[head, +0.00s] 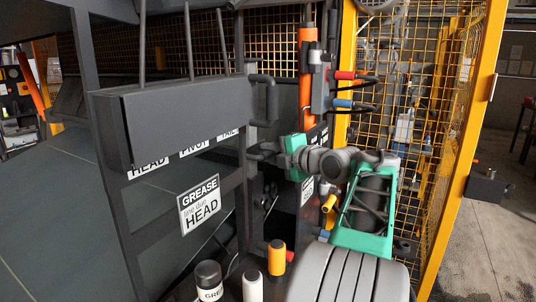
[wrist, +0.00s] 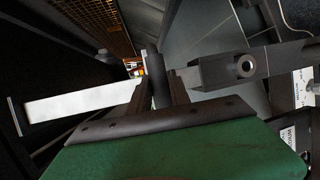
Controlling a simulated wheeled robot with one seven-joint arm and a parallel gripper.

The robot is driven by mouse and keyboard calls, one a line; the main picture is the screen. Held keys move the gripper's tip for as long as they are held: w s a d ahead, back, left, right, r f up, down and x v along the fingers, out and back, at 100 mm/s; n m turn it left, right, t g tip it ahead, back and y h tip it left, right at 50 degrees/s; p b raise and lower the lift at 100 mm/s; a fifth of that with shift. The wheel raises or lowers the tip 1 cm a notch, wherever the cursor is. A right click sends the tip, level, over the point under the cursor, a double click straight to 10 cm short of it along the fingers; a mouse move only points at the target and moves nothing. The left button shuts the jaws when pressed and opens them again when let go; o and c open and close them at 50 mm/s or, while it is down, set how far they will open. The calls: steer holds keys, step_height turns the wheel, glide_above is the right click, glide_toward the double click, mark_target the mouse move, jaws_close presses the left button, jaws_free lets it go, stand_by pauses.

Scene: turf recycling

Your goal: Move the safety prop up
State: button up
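No part is labelled as the safety prop, so I cannot be sure which it is. A dark upright bar (wrist: 156,76) stands between the fingertips of my gripper (wrist: 160,98) in the wrist view; it may be the prop. I cannot tell whether the fingers touch it. In the head view my gripper (head: 258,151) reaches left from my green and grey arm, level and close to the dark machine frame. It is below a dark looped handle (head: 268,98) and left of an orange cylinder (head: 307,82). The frame and wrist partly hide the fingertips.
A dark box-shaped housing (head: 175,120) with grease labels lies left of the gripper. Hoses with red and blue fittings run above my arm. A yellow mesh guard (head: 460,150) stands at the right. A dark bracket with a round hole (wrist: 245,66) juts beside the fingers.

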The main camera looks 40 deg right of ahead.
jaws_close()
steer(key=shift+f, duration=0.1)
stand_by(0.8)
